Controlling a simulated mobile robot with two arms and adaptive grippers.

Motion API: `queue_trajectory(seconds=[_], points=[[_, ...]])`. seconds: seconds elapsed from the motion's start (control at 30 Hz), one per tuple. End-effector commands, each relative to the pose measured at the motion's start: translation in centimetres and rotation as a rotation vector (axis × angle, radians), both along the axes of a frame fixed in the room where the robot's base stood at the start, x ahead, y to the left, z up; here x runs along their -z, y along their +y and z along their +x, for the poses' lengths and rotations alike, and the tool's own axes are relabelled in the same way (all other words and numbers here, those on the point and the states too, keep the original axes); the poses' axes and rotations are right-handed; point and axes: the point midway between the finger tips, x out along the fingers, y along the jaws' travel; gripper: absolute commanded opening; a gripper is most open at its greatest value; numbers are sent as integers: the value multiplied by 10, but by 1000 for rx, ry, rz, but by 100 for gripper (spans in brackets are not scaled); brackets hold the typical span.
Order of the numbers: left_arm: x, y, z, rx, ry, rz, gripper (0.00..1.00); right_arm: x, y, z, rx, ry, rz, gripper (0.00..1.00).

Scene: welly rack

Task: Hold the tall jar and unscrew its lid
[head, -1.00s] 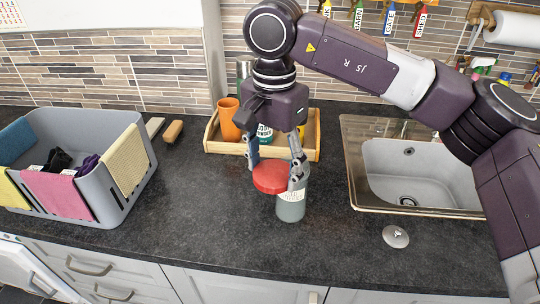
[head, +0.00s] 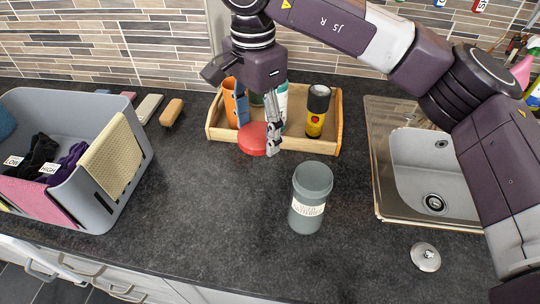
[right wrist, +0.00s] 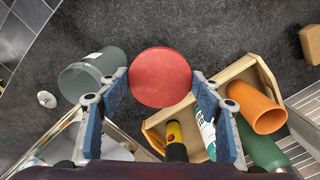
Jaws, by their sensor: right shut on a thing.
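The tall jar (head: 309,207) is grey with a white label and stands upright and open on the dark worktop. It also shows in the right wrist view (right wrist: 82,78). Its red lid (head: 253,139) is off the jar, to its upper left in the head view. My right gripper (right wrist: 160,84) is shut on the lid, one finger at each side of its rim, near the front of the wooden tray. The right gripper also shows in the head view (head: 256,130). Whether the lid touches the worktop I cannot tell. My left gripper is in neither current view.
A wooden tray (head: 334,118) holds an orange cup (head: 229,98), a yellow-and-black can (head: 318,110) and bottles. A grey basket (head: 98,205) with cloths stands left. A sink (head: 405,165) and a round metal plug (head: 425,256) are right.

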Motion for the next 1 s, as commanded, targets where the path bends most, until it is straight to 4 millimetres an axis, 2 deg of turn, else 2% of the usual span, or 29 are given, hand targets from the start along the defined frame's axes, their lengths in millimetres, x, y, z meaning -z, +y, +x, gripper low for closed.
queue_trajectory(seconds=[0.3, 0.4, 0.5, 0.73, 1.0], points=[[-24, 4, -28, 0, 40, 6, 71, 83, -1, -2, 0, 6, -1, 30], [-30, 4, -30, 0, 42, 6, 71, 107, -1, -2, 0, 7, -1, 30], [-33, 3, -25, 0, 36, 6, 71, 124, -1, -3, -1, 4, -1, 30], [-38, 1, -4, 1, 6, 1, 71, 142, 0, -2, 0, 1, 0, 30], [-50, 1, -7, 3, 9, 1, 71, 177, 0, -2, -1, 2, 0, 30]])
